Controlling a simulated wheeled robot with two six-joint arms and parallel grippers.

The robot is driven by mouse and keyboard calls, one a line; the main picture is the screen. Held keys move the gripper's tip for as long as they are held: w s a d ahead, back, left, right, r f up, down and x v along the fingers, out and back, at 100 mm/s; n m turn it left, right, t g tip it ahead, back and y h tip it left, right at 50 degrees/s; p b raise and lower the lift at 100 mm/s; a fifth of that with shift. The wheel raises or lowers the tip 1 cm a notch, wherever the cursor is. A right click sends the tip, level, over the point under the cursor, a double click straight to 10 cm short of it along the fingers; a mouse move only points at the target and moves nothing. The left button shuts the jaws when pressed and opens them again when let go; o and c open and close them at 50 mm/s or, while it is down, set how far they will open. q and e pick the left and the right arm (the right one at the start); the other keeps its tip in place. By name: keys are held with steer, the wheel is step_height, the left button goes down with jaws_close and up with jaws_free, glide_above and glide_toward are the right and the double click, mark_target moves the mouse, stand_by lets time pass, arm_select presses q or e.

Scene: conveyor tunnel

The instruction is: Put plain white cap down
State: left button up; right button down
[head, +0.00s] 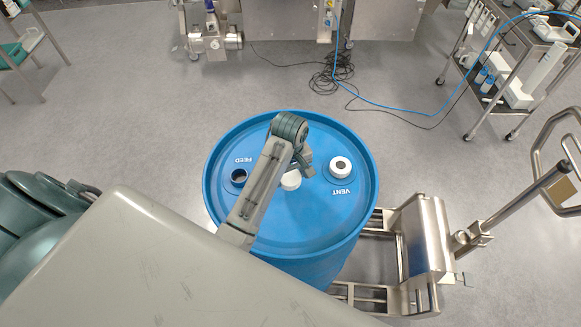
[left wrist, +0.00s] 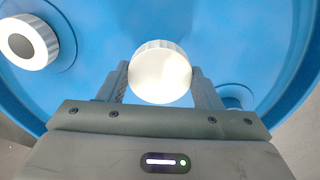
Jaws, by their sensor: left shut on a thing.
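The plain white cap (head: 290,181) is over the middle of the blue drum's top (head: 300,215), between the FEED and VENT openings. My left gripper (head: 303,170) is shut on it. In the left wrist view, the cap (left wrist: 160,72) sits between the two fingers of my left gripper (left wrist: 160,85). I cannot tell whether the cap touches the drum top. A white ring-shaped cap with a dark centre (head: 341,166) is on the VENT opening, and shows at upper left in the left wrist view (left wrist: 28,42). My right gripper is not in view.
The FEED opening (head: 239,176) looks dark and uncapped, left of my left forearm. The drum stands by a steel drum trolley (head: 428,240) at right. A cart with bottles (head: 510,75) stands at upper right. Cables (head: 340,78) lie on the floor behind the drum.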

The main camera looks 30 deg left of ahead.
arm_select(q)
steer(key=w, duration=0.1)
steer(key=w+a, duration=0.1)
steer(key=w+a+p, duration=0.1)
steer(key=shift+w, duration=0.4)
steer(key=shift+w+f+p, duration=0.1)
steer(key=shift+f+p, duration=0.2)
steer(key=shift+p, duration=0.1)
step_height(320, 180, down, 2)
steer(key=shift+f+p, duration=0.25)
steer(key=shift+p, duration=0.3)
steer(key=shift+f, duration=0.35)
steer(key=shift+f, duration=0.15)
steer(key=o, duration=1.2)
steer(key=shift+c, duration=0.2)
